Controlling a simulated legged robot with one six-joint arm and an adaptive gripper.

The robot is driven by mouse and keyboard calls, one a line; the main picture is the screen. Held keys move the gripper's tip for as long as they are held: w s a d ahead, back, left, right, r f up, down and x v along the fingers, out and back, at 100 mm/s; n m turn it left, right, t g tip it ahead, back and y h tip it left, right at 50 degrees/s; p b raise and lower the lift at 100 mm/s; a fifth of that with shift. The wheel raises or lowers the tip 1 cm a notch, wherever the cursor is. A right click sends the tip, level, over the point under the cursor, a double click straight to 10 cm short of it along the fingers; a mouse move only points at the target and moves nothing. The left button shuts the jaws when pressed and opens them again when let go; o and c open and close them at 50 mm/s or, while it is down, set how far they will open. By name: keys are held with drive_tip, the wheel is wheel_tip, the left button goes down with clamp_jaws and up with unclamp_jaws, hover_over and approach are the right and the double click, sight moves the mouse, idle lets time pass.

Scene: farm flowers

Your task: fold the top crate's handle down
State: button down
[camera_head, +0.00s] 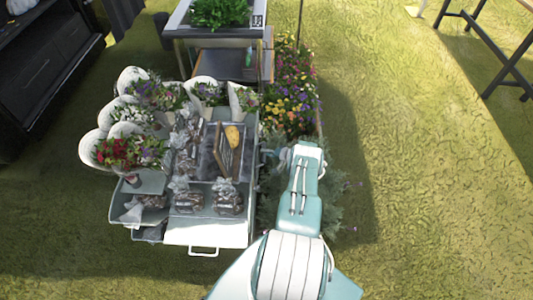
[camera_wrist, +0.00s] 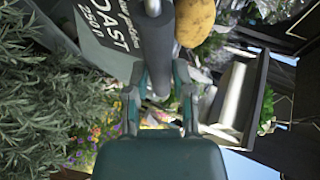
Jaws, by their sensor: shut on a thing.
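In the wrist view, a dark grey, rod-like handle (camera_wrist: 158,45) with a pale metal end runs down from the top edge. It passes beside a grey crate wall (camera_wrist: 98,38) printed with white letters. My gripper (camera_wrist: 160,88) is shut on this handle, with one teal-and-grey finger on each side. In the head view, a grey crate (camera_head: 212,165) on the cart holds a yellow, potato-like thing (camera_head: 234,136) and a brown framed piece. The yellow thing also shows in the wrist view (camera_wrist: 195,22). My gripper and the handle cannot be made out in the head view.
A grey cart (camera_head: 205,232) carries wrapped bouquets (camera_head: 118,150) and several dark packets (camera_head: 188,200). Flowering plants (camera_head: 292,95) and grey-green foliage (camera_head: 335,205) stand close to my arm. Open grass lies to the right, with a dark-legged table (camera_head: 490,50) at the far right.

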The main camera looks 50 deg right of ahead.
drive_tip(key=shift+c, duration=2.4)
unclamp_jaws()
drive_tip(key=shift+s, duration=0.1)
drive_tip(key=v, duration=1.1)
drive_tip(key=shift+s, duration=0.35)
drive_tip(key=shift+d+r, duration=0.1)
drive_tip(key=shift+d, duration=0.05)
